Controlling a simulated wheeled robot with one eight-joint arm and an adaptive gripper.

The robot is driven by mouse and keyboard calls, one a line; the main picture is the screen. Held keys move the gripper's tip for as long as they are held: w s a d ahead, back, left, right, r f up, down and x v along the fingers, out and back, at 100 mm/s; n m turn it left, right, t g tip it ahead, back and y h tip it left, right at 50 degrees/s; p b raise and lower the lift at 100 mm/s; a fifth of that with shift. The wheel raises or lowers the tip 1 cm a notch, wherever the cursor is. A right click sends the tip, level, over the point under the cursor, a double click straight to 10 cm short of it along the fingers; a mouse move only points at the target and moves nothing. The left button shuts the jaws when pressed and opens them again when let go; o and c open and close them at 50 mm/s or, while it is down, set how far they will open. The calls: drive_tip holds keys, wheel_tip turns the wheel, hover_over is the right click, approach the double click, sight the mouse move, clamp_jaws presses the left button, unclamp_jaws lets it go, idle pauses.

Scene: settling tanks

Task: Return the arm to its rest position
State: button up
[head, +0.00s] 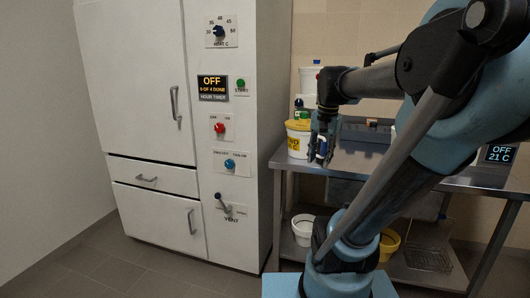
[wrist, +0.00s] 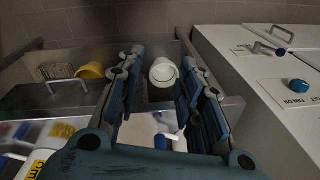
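My arm reaches across the right half of the head view, bent over in front of the steel table. My gripper (head: 322,140) hangs in front of the table's left end, near a yellow and white tub (head: 298,138). In the wrist view my gripper (wrist: 165,90) shows its two blue-padded fingers apart, with a clear gap between them. Nothing is held between the fingers. A white bucket (wrist: 164,73) shows through the gap, lower down and apart from the fingers.
A white cabinet (head: 145,90) with knobs and a lever stands left of my gripper. The steel table (head: 360,160) lies behind my arm. A white bucket (head: 303,228) and a yellow bucket (head: 389,243) stand on its lower shelf. Floor is clear in front of the cabinet.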

drive_tip(key=s+f+n, duration=0.6)
drive_tip(key=s+f, duration=0.5)
drive_tip(key=f, duration=0.5)
drive_tip(key=shift+s+d+f+n+t+h, duration=0.25)
drive_tip(key=shift+s+d+n+t+h, duration=0.05)
drive_tip(key=shift+s+n+t, duration=0.1)
